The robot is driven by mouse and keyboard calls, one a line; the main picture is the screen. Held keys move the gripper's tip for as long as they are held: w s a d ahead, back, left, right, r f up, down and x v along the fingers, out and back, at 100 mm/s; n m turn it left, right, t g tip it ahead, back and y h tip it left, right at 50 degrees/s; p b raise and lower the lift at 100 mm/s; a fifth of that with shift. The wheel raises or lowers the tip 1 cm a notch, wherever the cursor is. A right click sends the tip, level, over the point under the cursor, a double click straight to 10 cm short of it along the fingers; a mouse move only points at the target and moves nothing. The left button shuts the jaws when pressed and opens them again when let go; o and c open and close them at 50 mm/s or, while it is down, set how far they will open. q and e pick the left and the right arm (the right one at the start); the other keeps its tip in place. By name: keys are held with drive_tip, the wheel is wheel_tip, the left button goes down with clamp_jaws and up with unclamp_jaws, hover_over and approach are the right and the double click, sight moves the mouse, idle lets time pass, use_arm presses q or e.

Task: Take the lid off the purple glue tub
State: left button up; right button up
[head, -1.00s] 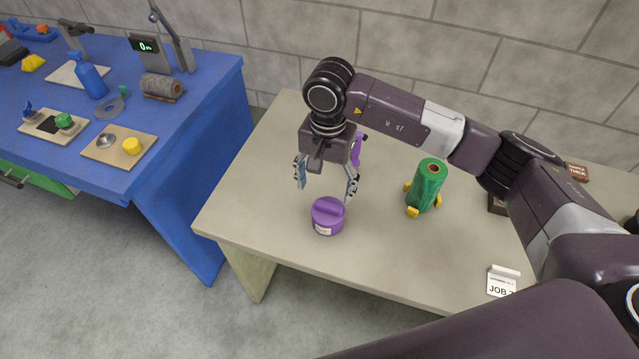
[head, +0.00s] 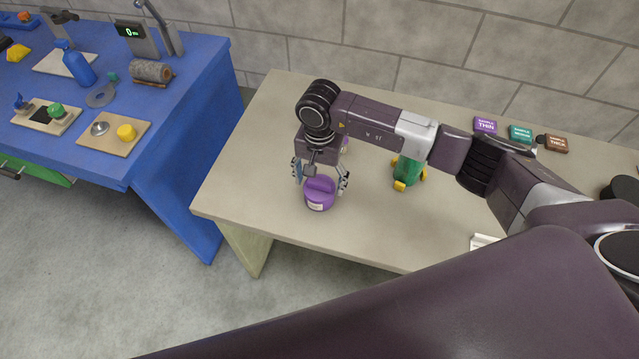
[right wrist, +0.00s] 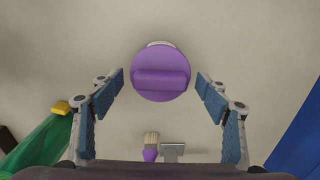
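The purple glue tub (head: 319,203) stands upright near the front left of the beige table, its purple lid (head: 320,186) on top. In the right wrist view the round lid (right wrist: 160,65) shows a raised bar across it. My right gripper (head: 320,182) is open and points down, low over the tub, with one finger on each side of the lid. In the right wrist view the pads of the gripper (right wrist: 162,88) stand apart from the lid, with gaps on both sides. My left gripper is not in view.
A purple-handled brush (right wrist: 150,150) and a metal-ended tool (right wrist: 173,152) lie near the tub. Colored sample blocks (head: 485,125) line the back. A blue bench (head: 180,110) stands left across a gap.

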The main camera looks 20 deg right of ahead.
drive_tip(key=c, duration=0.7)
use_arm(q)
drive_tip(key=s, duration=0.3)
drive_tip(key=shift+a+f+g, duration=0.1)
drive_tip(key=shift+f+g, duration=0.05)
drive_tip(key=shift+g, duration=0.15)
use_arm(e)
drive_tip(key=shift+c, duration=1.2)
